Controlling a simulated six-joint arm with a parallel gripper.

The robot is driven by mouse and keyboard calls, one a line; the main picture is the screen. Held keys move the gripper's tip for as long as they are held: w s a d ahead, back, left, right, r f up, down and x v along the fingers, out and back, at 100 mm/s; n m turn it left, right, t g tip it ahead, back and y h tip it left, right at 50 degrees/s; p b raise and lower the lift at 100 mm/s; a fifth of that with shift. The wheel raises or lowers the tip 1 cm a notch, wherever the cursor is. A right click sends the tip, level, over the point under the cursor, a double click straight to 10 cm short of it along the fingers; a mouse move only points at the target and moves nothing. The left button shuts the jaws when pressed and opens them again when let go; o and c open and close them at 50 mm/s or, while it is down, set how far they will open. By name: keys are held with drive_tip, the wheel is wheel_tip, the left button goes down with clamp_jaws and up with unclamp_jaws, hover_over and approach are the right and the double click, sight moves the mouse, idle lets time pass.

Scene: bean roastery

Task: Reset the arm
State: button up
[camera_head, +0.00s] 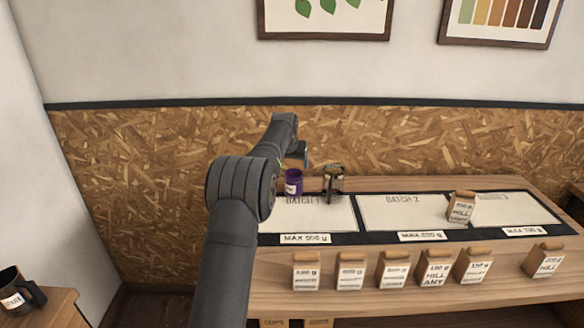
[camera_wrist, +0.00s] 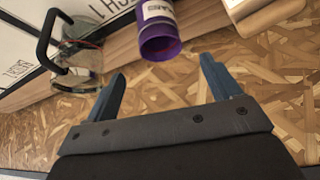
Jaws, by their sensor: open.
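My gripper (camera_wrist: 166,85) is open and empty, its two blue-grey fingers apart in the wrist view. The purple canister (camera_wrist: 160,35) shows just beyond the fingertips in that view, apart from them as far as I can see. In the head view my arm reaches from the bottom up toward the back left of the bench, and the gripper end (camera_head: 303,156) is small and partly hidden there. The purple canister (camera_head: 293,183) stands below it, at the back edge of the BATCH 1 panel.
A glass jar with a dark handle (camera_head: 333,178) stands right of the canister. One labelled bag (camera_head: 461,208) stands on the right side of the bench (camera_head: 400,186); several more line the front. A dark mug (camera_head: 18,291) stands at far left. The BATCH 2 panel (camera_head: 402,213) is mostly clear.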

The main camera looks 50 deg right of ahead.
drive_tip(key=shift+a+r, duration=0.1)
drive_tip(key=shift+r, duration=0.1)
drive_tip(key=x, duration=1.2)
drive_tip(key=shift+s+f, duration=0.1)
drive_tip(key=shift+f, duration=0.05)
idle(0.5)
